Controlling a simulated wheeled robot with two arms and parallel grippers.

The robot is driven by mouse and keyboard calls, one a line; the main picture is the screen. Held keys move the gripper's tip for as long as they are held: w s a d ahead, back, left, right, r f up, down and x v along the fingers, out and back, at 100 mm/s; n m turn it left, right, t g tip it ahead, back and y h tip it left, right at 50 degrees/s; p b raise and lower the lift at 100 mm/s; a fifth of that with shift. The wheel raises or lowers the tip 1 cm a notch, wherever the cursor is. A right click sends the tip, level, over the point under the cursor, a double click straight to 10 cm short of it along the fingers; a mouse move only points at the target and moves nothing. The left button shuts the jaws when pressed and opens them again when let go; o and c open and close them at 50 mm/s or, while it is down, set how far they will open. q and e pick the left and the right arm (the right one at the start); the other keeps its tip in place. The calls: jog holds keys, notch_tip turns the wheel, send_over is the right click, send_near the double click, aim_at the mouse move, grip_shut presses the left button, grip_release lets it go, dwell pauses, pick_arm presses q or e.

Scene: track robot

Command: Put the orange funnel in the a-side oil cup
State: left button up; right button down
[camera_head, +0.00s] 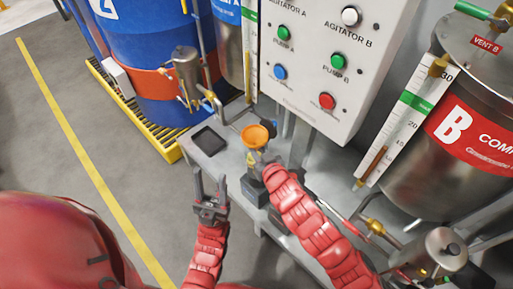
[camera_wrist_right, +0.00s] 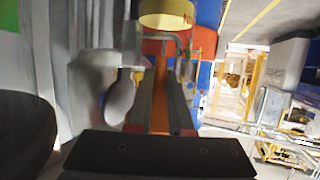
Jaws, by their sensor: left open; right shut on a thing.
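The orange funnel (camera_head: 256,134) is at the end of my right arm in the head view, bowl facing up, above the grey bench. My right gripper (camera_head: 254,161) is shut on it. In the right wrist view the fingers of my right gripper (camera_wrist_right: 162,45) point up the picture with orange between them. My left gripper (camera_head: 209,182) is open and empty, left of the bench. A small metal vessel with brass fittings (camera_head: 187,68) stands beside the blue drum, at the back left of the funnel. I cannot tell for sure which part is the a-side oil cup.
A black flat tray (camera_head: 208,140) lies on the bench. A blue drum with an orange band (camera_head: 150,85) stands on a yellow grating. The control box (camera_head: 318,65) hangs behind the bench. Tank B (camera_head: 470,120) and a second metal vessel (camera_head: 437,252) are at right.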

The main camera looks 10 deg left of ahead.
jog(key=shift+f, duration=0.2)
jog(key=c, duration=0.8)
grip_release()
jog(key=shift+r, duration=0.1)
jog(key=shift+c, duration=0.2)
jog(key=shift+r, duration=0.1)
jog(key=shift+r+p, duration=0.35)
jog(key=shift+r, duration=0.05)
jog(key=p+v, duration=0.3)
jog(key=v, duration=0.9)
jog(key=shift+r+p, duration=0.15)
jog(key=shift+p, duration=0.2)
